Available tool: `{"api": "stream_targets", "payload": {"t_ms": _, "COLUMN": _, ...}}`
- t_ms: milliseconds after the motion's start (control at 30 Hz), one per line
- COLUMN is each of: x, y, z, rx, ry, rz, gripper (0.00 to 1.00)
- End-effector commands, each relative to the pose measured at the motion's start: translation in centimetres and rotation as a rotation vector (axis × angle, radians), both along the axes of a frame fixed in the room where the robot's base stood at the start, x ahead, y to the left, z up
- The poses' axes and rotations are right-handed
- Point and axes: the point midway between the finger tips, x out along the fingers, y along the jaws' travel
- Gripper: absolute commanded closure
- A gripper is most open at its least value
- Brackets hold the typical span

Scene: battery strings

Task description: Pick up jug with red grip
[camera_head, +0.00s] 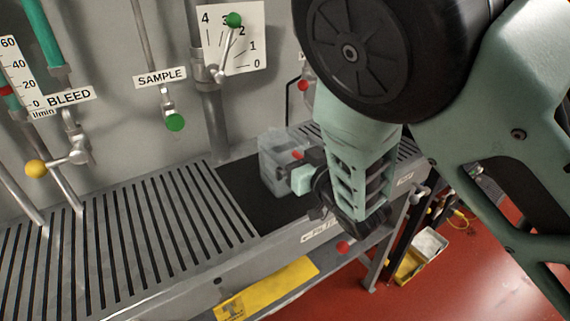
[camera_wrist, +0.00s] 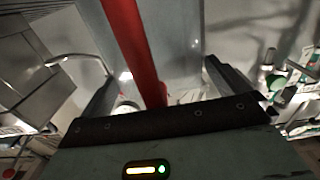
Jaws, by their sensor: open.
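A translucent, boxy jug (camera_head: 272,165) stands on the dark mat (camera_head: 262,212) of the slatted bench in the head view. A bit of its red grip (camera_head: 297,155) shows beside my gripper (camera_head: 303,172), which is at the jug's right side and hides part of it. In the wrist view the red grip (camera_wrist: 133,45) runs as a long bar down between the fingers of my gripper (camera_wrist: 159,70), nearer the left finger. The clear jug body (camera_wrist: 185,40) is behind it. My gripper is open, with visible space between each finger and the grip.
The slatted bench (camera_head: 120,245) runs along a grey wall. A SAMPLE valve with a green knob (camera_head: 175,122) and a BLEED valve with a yellow knob (camera_head: 36,168) hang above it. A yellow bin (camera_head: 412,265) stands on the red floor at right.

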Motion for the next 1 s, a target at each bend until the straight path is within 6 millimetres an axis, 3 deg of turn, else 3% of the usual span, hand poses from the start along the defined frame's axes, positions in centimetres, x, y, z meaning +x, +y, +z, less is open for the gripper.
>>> {"api": "stream_targets", "payload": {"t_ms": 167, "x": 0.0, "y": 0.0, "z": -0.1, "rx": -0.001, "ry": 0.001, "rz": -0.001, "gripper": 0.00}}
{"api": "stream_targets", "payload": {"t_ms": 400, "x": 0.0, "y": 0.0, "z": -0.1, "rx": -0.001, "ry": 0.001, "rz": -0.001, "gripper": 0.55}}
{"api": "stream_targets", "payload": {"t_ms": 767, "x": 0.0, "y": 0.0, "z": 0.5, "rx": 0.001, "ry": -0.001, "rz": -0.001, "gripper": 0.55}}
{"api": "stream_targets", "payload": {"t_ms": 1000, "x": 0.0, "y": 0.0, "z": 3.4, "rx": 0.005, "ry": -0.002, "rz": -0.002, "gripper": 0.55}}
